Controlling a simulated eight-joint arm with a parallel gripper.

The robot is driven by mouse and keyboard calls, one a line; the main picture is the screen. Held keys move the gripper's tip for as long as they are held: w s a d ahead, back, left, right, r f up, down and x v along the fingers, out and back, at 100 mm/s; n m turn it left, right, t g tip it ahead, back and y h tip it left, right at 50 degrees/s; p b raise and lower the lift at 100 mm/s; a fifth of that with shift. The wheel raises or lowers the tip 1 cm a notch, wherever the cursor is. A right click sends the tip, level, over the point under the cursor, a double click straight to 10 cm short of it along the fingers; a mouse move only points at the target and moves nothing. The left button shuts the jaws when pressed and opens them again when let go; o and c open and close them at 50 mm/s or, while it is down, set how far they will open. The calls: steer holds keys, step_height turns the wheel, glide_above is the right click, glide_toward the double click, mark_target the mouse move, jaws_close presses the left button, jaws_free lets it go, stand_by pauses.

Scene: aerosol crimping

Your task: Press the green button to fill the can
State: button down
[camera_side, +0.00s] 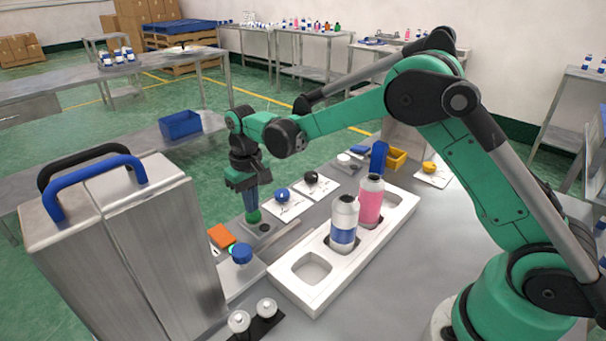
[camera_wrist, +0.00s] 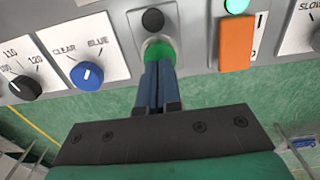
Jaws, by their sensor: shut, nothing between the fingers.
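The green button (camera_wrist: 158,49) sits on a pale plate below a black button (camera_wrist: 153,20) in the wrist view. My gripper (camera_wrist: 158,66) is shut, with its blue fingers together and their tips at the green button. They seem to touch it, but I cannot tell how far it is pressed. In the side view my gripper (camera_side: 251,207) points down onto the green button (camera_side: 253,216). A can with a blue band (camera_side: 344,222) and a pink can (camera_side: 370,200) stand upright in a white tray (camera_side: 290,291). The tray's front slot is empty.
An orange switch (camera_wrist: 236,43) with a lit green lamp (camera_wrist: 236,5) is right of the button in the wrist view. A blue knob (camera_wrist: 86,75) and a black knob (camera_wrist: 22,87) are to its left. A tall metal box (camera_side: 130,240) stands left in the side view.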

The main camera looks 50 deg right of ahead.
steer(key=shift+f, duration=0.65)
steer(key=shift+r, duration=0.15)
stand_by(0.4)
step_height(320, 180, up, 11)
steer(key=shift+f, duration=0.2)
stand_by(0.8)
steer(key=s+d+t, duration=0.3)
steer(key=s+t, duration=0.4)
steer(key=s, duration=0.9)
steer(key=shift+s+r, duration=0.4)
